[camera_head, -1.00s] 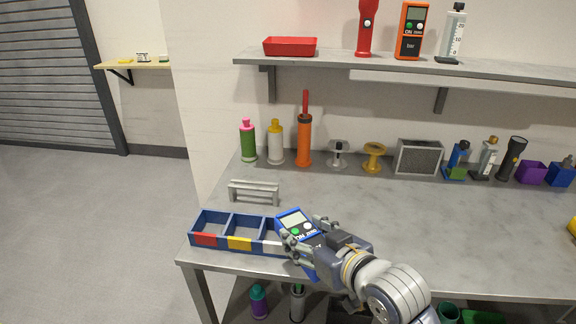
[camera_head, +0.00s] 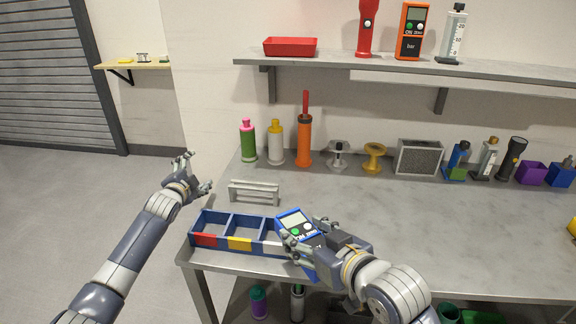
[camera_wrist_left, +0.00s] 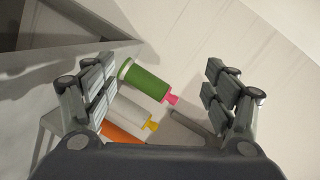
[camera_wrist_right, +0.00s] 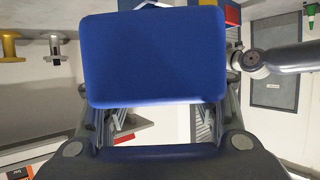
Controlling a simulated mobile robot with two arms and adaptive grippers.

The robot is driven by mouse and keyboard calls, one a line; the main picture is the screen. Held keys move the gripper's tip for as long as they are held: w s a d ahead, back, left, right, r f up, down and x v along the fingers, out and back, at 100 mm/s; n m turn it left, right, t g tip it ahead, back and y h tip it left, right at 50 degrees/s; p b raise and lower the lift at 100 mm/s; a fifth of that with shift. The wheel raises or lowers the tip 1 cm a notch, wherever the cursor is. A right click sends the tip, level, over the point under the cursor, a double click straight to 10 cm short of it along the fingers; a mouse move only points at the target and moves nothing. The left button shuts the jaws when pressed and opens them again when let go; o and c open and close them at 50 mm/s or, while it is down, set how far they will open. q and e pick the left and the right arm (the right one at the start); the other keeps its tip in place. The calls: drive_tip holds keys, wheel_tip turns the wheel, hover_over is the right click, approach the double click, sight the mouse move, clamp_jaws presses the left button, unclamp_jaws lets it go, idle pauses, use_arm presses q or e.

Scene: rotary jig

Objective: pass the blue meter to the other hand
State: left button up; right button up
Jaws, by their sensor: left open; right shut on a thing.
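The blue meter (camera_head: 296,228) has a grey screen with a green and a white button. My right gripper (camera_head: 305,248) is shut on it and holds it over the right end of the compartment tray. In the right wrist view the meter's plain blue back (camera_wrist_right: 155,58) fills the space between the fingers. My left gripper (camera_head: 192,175) is open and empty, beyond the left edge of the table and well apart from the meter. In the left wrist view its spread fingers (camera_wrist_left: 160,98) show with nothing between them.
A blue compartment tray (camera_head: 213,244) with red and yellow labels lies at the table's front left. A small grey rack (camera_head: 254,188) stands behind it. Several bottles, an orange pump (camera_head: 304,140) and spools line the back. The table's middle is clear.

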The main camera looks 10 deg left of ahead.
use_arm(q)
drive_tip(key=d+r+m+g+h, duration=0.35)
drive_tip(key=d+r, duration=0.25)
drive_tip(key=d, duration=0.6)
drive_tip(key=d+r+m+g+h, duration=0.25)
drive_tip(key=d+r+m, duration=0.2)
drive_tip(key=d, duration=0.85)
wheel_tip(320, 180, up, 8)
drive_tip(key=m+g+y, duration=0.4)
drive_tip(key=m+g, duration=0.5)
hover_over(288, 212)
wheel_tip(288, 212, down, 12)
drive_tip(key=shift+r, duration=0.2)
